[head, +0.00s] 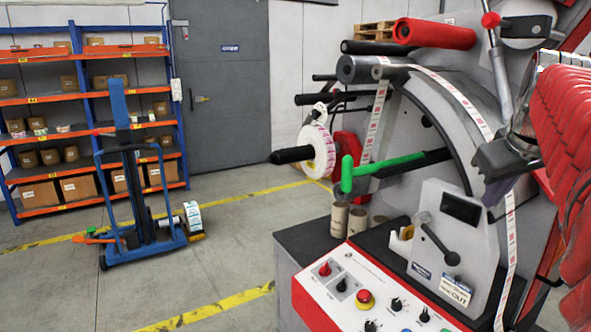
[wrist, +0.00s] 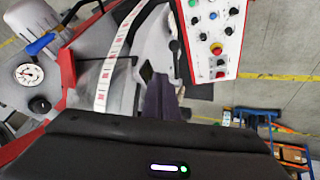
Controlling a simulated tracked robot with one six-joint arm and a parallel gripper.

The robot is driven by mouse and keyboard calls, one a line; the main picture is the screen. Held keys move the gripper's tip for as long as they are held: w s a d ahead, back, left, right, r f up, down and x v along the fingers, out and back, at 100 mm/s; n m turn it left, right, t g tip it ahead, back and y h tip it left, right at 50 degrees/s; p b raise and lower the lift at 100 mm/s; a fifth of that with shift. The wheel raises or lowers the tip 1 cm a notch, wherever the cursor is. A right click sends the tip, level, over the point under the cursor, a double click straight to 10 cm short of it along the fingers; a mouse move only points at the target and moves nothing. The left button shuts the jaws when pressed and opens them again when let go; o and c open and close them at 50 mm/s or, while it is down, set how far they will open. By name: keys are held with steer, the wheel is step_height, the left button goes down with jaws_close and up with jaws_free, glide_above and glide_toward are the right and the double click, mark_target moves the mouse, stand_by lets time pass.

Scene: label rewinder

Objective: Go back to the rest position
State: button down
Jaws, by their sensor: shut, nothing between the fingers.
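My gripper (head: 492,172) is at the right of the head view, at the end of my red-sleeved arm. It is in front of the label rewinder (head: 440,115), close to the label web (head: 470,108) that runs down the machine's face. Its dark fingers also show in the wrist view (wrist: 160,98), closed together with nothing held. The head view does not show whether the gripper touches the machine. In the wrist view the label web (wrist: 113,62) passes to the left of the fingers, and the control panel (wrist: 217,40) lies to the upper right.
A red-tipped lever (head: 491,21) and a red roller (head: 434,33) stand near my arm. A green-handled bar (head: 400,163) and a label roll (head: 318,150) project left. A blue lift trolley (head: 130,190) stands before the shelves (head: 75,100). The floor (head: 230,255) between is clear.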

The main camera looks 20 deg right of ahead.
steer(key=s+a+f+n+y, duration=0.1)
steer(key=a+f, duration=0.4)
steer(key=a, duration=0.4)
steer(key=a+f+y, duration=0.1)
steer(key=a+f, duration=0.5)
steer(key=a, duration=0.4)
steer(key=s+a+f+n+y, duration=0.1)
steer(key=a+f, duration=0.4)
steer(key=a, duration=0.4)
steer(key=s+a+f+y, duration=0.1)
steer(key=s+a+f, duration=0.4)
steer(key=a+f, duration=0.2)
steer(key=shift+f, duration=0.55)
steer(key=shift+s, duration=0.1)
